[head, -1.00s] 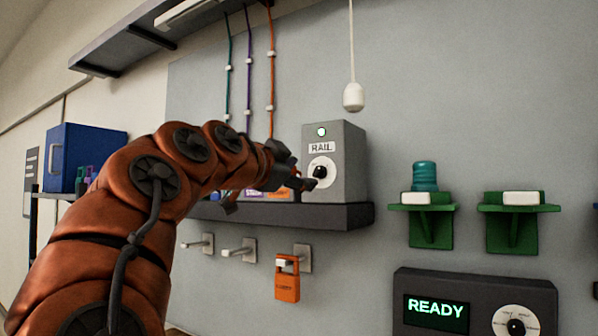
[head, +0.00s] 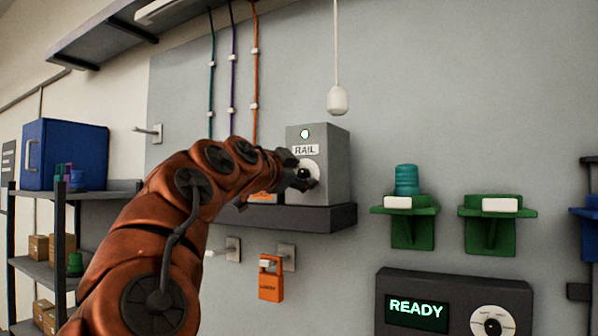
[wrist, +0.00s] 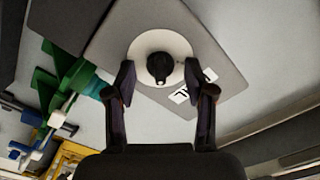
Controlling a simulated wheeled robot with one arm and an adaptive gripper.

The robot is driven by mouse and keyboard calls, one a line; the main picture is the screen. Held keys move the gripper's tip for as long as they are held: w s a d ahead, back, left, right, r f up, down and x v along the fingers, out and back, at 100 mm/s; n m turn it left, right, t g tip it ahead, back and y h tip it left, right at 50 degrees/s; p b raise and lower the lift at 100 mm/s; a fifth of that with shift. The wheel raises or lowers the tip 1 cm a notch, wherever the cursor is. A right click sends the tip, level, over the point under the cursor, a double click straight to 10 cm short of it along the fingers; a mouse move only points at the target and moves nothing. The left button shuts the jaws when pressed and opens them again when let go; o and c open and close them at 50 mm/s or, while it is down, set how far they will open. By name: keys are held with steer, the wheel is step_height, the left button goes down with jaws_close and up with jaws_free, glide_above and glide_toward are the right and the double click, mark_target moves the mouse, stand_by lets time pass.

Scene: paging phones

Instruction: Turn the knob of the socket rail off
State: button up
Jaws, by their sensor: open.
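The socket rail is a grey box (head: 333,170) labelled RAIL, on a dark wall shelf, with a lit green-white lamp (head: 304,134) near its top. Its black knob (wrist: 160,66) sits on a white round dial (wrist: 176,45) in the wrist view. In the head view the knob (head: 304,174) is partly hidden by my gripper (head: 302,168). In the wrist view my gripper (wrist: 163,90) is open, its two fingers on either side of the knob's lower side, apart from it. I cannot tell the exact distance to the dial.
The dark shelf (head: 300,218) runs under the box. An orange tag (head: 270,280) hangs below it. A white pull cord end (head: 338,99) hangs above. Green brackets (head: 410,225) and a READY panel (head: 455,290) are to the right.

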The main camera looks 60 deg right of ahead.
steer(key=shift+c, duration=0.3)
jaws_close()
steer(key=shift+n, duration=0.5)
steer(key=n, duration=0.3)
steer(key=shift+w+n, duration=0.1)
steer(key=shift+n, duration=0.3)
steer(key=n, duration=0.4)
steer(key=shift+n, duration=0.3)
steer(key=n, duration=0.4)
steer(key=shift+w+r, duration=0.1)
steer(key=shift+n+p, duration=0.9)
steer(key=shift+n, duration=1.3)
